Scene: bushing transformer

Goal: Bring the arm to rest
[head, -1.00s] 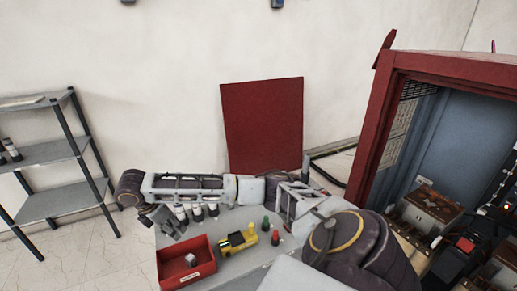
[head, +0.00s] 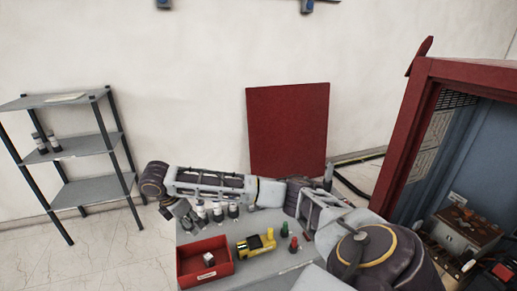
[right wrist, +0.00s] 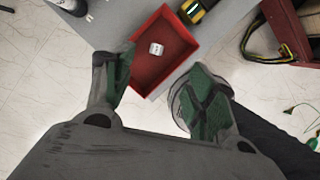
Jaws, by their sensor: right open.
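My right arm (head: 210,184) stretches across the back of the grey table, its far end bending down at the left. My right gripper (head: 182,216) hangs by the table's left edge, near the red bin (head: 205,282). In the right wrist view, the gripper (right wrist: 158,72) is open, its two green-padded fingers wide apart with nothing between them. The red bin (right wrist: 152,84) lies beyond the fingertips there, with a small whitish metal piece (right wrist: 156,48) inside. My left gripper is not in view.
On the table (head: 256,276) stand a yellow-and-black tool (head: 256,244), a green and a red small part, and several white-and-dark cylinders (head: 217,212). A grey shelf (head: 90,148) stands left. A red-framed cabinet (head: 410,140) stands right. Floor between shelf and table is clear.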

